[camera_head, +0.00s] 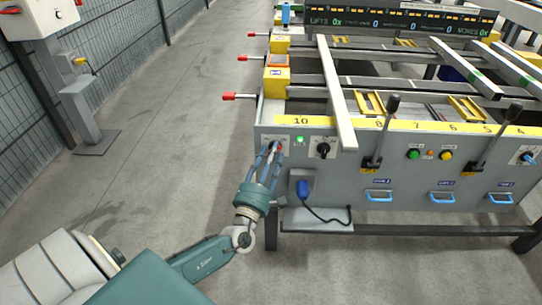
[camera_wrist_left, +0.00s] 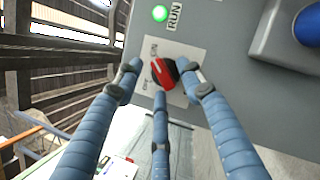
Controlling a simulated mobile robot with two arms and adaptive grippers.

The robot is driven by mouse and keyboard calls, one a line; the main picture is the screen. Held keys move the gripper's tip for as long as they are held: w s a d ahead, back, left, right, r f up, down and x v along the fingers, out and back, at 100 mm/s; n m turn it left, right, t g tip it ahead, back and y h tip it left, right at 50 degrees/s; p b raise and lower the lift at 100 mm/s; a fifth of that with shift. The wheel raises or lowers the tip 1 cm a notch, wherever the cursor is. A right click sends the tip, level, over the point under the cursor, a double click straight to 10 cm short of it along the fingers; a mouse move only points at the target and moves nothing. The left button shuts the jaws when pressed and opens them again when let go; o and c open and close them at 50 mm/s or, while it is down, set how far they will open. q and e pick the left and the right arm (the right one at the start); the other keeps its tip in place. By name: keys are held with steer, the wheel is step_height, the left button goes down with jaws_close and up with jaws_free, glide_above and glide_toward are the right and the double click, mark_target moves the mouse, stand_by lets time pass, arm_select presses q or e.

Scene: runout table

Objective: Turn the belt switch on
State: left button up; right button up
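The belt switch is a red rotary knob (camera_wrist_left: 163,73) on a pale label plate, set on the grey panel. In the head view a bit of the red knob (camera_head: 279,147) shows at the panel's left end. My left gripper (camera_wrist_left: 159,76) has its three blue fingers spread around the knob. The left fingertip stands apart from it; the right one is close beside it, and contact is unclear. A green lamp (camera_wrist_left: 160,13) marked RUN glows beside the plate; it also shows in the head view (camera_head: 300,140). My right gripper is not in view.
A black rotary switch (camera_head: 322,149) sits just right of the lamp, below a protruding beam (camera_head: 336,95). A blue plug (camera_head: 303,188) with a cable is below. Black levers (camera_head: 385,130) stand further right. The floor at left is clear up to a post-mounted box.

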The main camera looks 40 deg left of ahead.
arm_select(q)
steer(key=shift+s+f, duration=0.1)
steer(key=v, duration=1.1)
steer(key=shift+s, duration=0.4)
steer(key=shift+d+f, duration=0.1)
steer(key=shift+d, duration=0.05)
